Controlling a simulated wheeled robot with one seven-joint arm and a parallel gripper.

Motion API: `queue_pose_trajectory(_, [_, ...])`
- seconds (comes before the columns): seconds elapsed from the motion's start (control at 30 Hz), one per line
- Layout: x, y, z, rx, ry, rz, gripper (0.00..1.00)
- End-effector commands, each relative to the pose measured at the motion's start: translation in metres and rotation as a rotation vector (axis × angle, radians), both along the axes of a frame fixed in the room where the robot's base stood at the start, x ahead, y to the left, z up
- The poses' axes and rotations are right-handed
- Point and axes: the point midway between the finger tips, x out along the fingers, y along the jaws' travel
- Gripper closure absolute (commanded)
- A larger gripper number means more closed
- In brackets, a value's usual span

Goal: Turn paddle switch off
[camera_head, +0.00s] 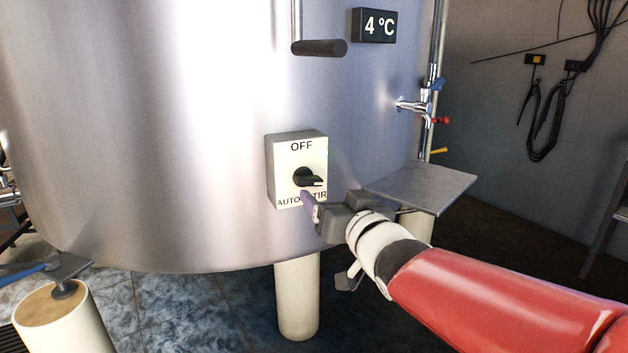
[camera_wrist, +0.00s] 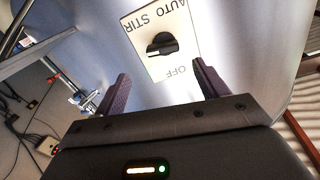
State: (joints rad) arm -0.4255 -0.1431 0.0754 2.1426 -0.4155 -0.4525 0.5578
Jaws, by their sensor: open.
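The paddle switch is a cream box (camera_head: 283,172) on the steel tank, with a black knob (camera_head: 307,178) at its middle. OFF is printed above the knob, AUTO and STIR below it. The knob's pale-tipped pointer faces right and slightly down, toward the STIR side. My gripper (camera_head: 307,199) is at the box's lower right, its fingers hiding part of the lettering. In the wrist view the box appears upside down, with the knob (camera_wrist: 162,44) beyond and between the spread fingers of my gripper (camera_wrist: 161,70). The jaws are open and empty, apart from the knob.
A grey bar handle (camera_head: 319,48) hangs above the box, left of a 4 °C display (camera_head: 374,25). A flat metal plate (camera_head: 425,186) juts out just right of my gripper. Taps (camera_head: 414,106) and pipes stand at the tank's right edge. A tank leg (camera_head: 297,297) is below.

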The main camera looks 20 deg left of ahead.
Motion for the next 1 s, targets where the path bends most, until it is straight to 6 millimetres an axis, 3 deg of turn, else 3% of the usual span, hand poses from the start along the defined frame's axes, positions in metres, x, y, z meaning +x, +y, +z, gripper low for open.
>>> queue_pose_trajectory(0.5, [0.052, 0.048, 0.002, 0.011, -0.006, 0.014, 0.27])
queue_pose_trajectory(0.87, [0.059, 0.053, 0.002, 0.010, -0.008, 0.012, 0.27])
queue_pose_trajectory(1.0, [0.059, 0.053, 0.002, 0.010, -0.008, 0.012, 0.42])
